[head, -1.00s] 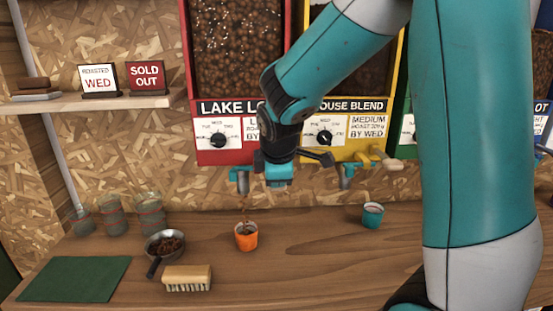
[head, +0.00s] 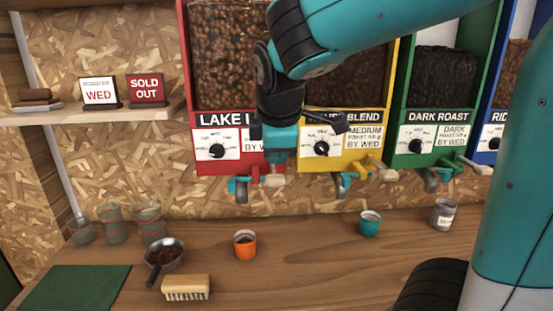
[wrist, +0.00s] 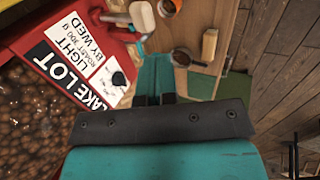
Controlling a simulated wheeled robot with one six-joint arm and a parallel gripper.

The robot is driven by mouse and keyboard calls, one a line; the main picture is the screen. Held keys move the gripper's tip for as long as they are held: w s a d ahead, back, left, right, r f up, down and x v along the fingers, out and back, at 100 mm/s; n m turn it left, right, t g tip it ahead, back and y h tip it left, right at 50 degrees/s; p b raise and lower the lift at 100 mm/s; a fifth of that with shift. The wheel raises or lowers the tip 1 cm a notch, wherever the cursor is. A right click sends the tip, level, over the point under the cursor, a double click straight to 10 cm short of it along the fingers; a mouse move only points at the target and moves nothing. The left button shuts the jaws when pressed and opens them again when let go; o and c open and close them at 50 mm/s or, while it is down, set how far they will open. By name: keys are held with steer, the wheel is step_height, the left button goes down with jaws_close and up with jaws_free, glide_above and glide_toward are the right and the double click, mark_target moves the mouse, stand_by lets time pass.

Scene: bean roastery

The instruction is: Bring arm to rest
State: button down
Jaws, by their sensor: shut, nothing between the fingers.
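My gripper (head: 279,165) hangs in front of the right side of the red LAKE LOT bin (head: 190,130), close above the cream tap handle (head: 275,181). I cannot tell whether it touches the handle. Its fingers are shut with nothing between them; they also show in the wrist view (wrist: 154,85). My arm is bent, with a teal link reaching in from the upper right. An orange cup (head: 245,245) stands on the bench below the LAKE LOT spout (head: 240,190). No beans are falling from the spout.
A scoop of beans (head: 164,254), a brush (head: 186,288), a green mat (head: 75,288) and several glass jars (head: 113,224) are on the left of the bench. A teal cup (head: 370,223) and grey cup (head: 442,214) stand right. The yellow (head: 347,165) and green (head: 437,158) bins jut out beside my arm.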

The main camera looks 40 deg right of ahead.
stand_by(0.8)
steer(key=s+a+f+m+g+y, duration=0.2)
steer(key=s+a+f+y, duration=0.1)
steer(key=s+a, duration=0.5)
steer(key=s+a+f+m+g+y, duration=0.2)
steer(key=s+a+f+y, duration=0.1)
steer(key=s+a, duration=0.5)
steer(key=shift+s+a+f+y, duration=0.2)
steer(key=shift+a+y, duration=0.4)
steer(key=shift+a, duration=0.35)
steer(key=shift+w, duration=0.1)
